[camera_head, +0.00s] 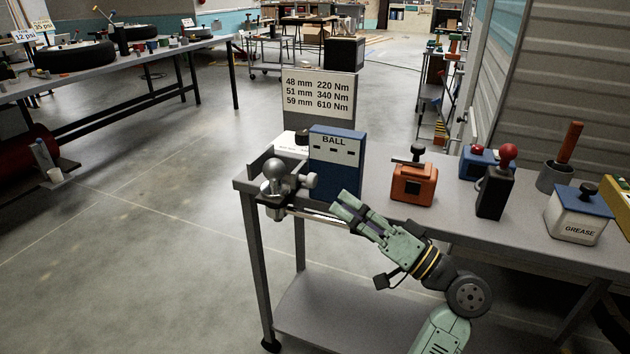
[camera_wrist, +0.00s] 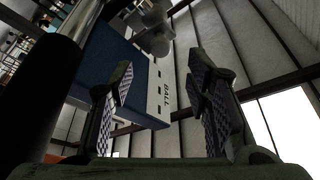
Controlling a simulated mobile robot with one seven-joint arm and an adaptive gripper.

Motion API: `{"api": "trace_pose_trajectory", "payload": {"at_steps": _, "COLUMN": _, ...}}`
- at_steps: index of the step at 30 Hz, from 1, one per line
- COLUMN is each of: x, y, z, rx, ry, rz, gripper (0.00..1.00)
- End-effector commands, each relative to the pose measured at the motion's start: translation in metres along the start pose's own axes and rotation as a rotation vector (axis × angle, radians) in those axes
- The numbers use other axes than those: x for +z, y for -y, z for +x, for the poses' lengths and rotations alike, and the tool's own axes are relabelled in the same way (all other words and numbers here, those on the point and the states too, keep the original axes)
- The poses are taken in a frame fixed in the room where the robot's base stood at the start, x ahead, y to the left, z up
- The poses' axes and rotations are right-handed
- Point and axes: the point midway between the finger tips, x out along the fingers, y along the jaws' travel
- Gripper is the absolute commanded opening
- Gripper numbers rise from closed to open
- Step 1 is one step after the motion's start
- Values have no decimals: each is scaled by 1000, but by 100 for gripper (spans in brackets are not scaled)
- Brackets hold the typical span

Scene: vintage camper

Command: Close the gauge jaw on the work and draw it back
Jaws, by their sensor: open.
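A grey metal ball (camera_head: 272,170) stands at the left end of the bench, in front of the blue BALL unit. A grey round knob (camera_head: 308,181) sits to its right, with a rod-like bar below. I cannot tell which of these parts is the gauge jaw. The blue BALL box (camera_head: 336,175) has a pale face with several dark marks. My gripper (camera_head: 346,207) is open and empty to the right of the knob, apart from it. In the wrist view, the box (camera_wrist: 113,65) shows beyond my open fingers (camera_wrist: 170,95), and rounded grey metal parts (camera_wrist: 152,32) show at the top.
A sign (camera_head: 318,95) with mm and Nm values stands behind the box. An orange block (camera_head: 413,183), a black red-knobbed block (camera_head: 494,192) and a GREASE tin (camera_head: 577,216) stand right on the bench (camera_head: 470,226). Open floor lies left.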

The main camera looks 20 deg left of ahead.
Motion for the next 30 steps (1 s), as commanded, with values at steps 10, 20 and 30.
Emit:
{"api": "trace_pose_trajectory", "payload": {"at_steps": 10, "x": -1, "y": 2, "z": 65, "rx": -3, "ry": 2, "rz": 2, "gripper": 44}}
{"api": "trace_pose_trajectory", "payload": {"at_steps": 20, "x": 0, "y": 1, "z": 81, "rx": -1, "ry": 1, "rz": 0, "gripper": 44}}
{"api": "trace_pose_trajectory", "payload": {"at_steps": 30, "x": 0, "y": 0, "z": 80, "rx": 0, "ry": 1, "rz": 0, "gripper": 32}}
